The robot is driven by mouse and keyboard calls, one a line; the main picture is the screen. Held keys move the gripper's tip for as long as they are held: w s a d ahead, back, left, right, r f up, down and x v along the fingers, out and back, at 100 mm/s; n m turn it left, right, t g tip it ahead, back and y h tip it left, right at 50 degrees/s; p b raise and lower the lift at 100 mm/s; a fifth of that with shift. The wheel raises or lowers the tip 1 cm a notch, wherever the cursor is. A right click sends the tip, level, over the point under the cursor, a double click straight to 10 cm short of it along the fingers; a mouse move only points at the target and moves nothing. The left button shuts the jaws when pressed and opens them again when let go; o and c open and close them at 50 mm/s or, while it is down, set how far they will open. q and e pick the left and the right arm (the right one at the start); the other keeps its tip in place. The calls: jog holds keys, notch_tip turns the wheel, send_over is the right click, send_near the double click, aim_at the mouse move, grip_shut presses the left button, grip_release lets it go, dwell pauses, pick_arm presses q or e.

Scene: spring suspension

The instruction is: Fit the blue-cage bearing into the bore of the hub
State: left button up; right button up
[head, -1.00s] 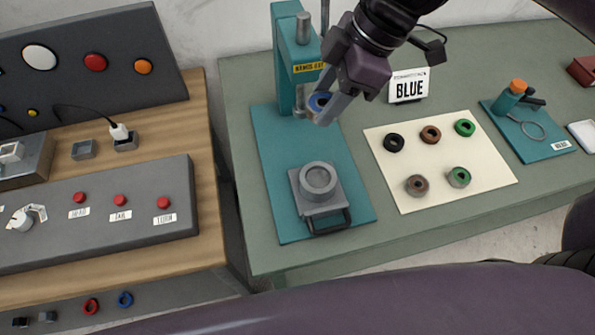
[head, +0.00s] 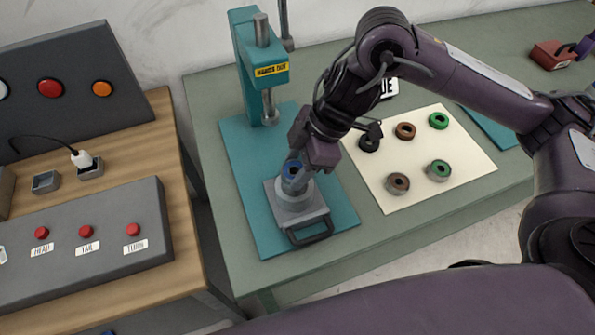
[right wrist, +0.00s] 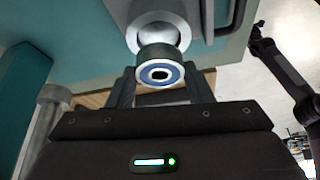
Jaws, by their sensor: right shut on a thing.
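The blue-cage bearing (head: 292,167) is a small steel ring with a blue inner band. It is held between the fingertips of my right gripper (head: 295,175), over the grey hub (head: 294,215). In the right wrist view the bearing (right wrist: 160,74) sits between the two fingers of my right gripper (right wrist: 160,90). The hub (right wrist: 181,26) is just beyond it, with part of its bright bore visible. The bearing hides the rest of the bore. I cannot tell whether bearing and hub touch.
The hub's handled grey block stands on a teal press base (head: 258,222). The press column (head: 256,75) rises behind. A cream mat (head: 392,190) with several other bearings lies to the right. A control box (head: 85,235) stands on the wooden table at left.

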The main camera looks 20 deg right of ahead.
notch_tip(320, 180, down, 2)
jog(key=shift+f, duration=0.1)
jog(key=shift+f, duration=0.1)
jog(key=shift+f+b, duration=0.4)
jog(key=shift+f, duration=0.15)
jog(key=o, duration=1.2)
jog(key=w+p+v, duration=0.1)
jog(key=p+v, duration=0.2)
jog(key=v, duration=1)
jog(key=shift+s+a+r, duration=0.2)
jog(key=shift+s, duration=0.3)
jog(key=shift+f, duration=0.1)
